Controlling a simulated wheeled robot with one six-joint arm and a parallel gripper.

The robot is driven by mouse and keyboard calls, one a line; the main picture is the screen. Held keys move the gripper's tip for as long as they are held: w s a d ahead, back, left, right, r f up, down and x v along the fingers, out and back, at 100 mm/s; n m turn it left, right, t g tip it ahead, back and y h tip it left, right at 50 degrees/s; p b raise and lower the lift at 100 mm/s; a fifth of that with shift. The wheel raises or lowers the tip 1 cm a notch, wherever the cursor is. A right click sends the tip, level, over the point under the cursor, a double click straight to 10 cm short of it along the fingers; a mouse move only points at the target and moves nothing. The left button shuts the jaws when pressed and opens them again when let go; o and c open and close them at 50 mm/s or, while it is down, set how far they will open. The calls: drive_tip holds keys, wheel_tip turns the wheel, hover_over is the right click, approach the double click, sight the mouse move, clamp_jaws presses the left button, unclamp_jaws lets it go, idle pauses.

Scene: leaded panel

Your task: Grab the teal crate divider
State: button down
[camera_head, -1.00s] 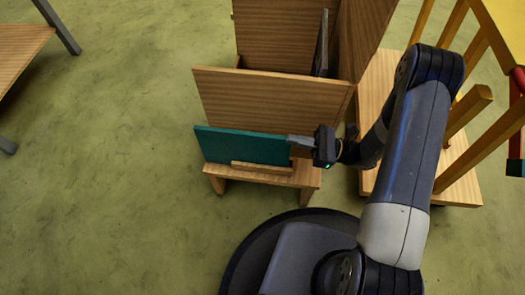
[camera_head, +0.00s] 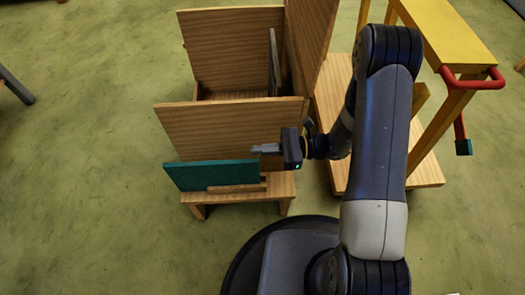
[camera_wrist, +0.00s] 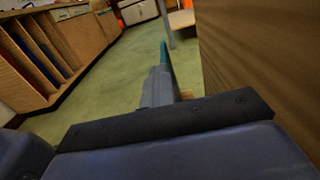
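The teal crate divider (camera_head: 205,175) is a thin flat panel. In the head view it stands on the front ledge of a wooden rack, behind a low wooden lip (camera_head: 237,188). A narrow teal edge of it shows past the finger in the wrist view (camera_wrist: 164,54). My gripper (camera_head: 262,149) points left, at the divider's upper right corner and slightly above it in the picture. Whether it touches the divider is unclear. The fingers overlap in the head view and look like one grey bar in the wrist view (camera_wrist: 159,86), so their opening is hidden.
A tall wooden board (camera_head: 225,130) stands close behind the divider and gripper. More upright boards (camera_head: 232,50) rise farther back. A yellow-topped wooden stand (camera_head: 440,35) with a red handle (camera_head: 475,82) is at the right. The green floor (camera_head: 80,180) at the left is clear.

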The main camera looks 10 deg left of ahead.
drive_tip(key=c, duration=2.2)
unclamp_jaws()
drive_tip(key=shift+r, duration=0.25)
drive_tip(key=shift+c, duration=2.2)
unclamp_jaws()
drive_tip(key=shift+w+d, duration=0.1)
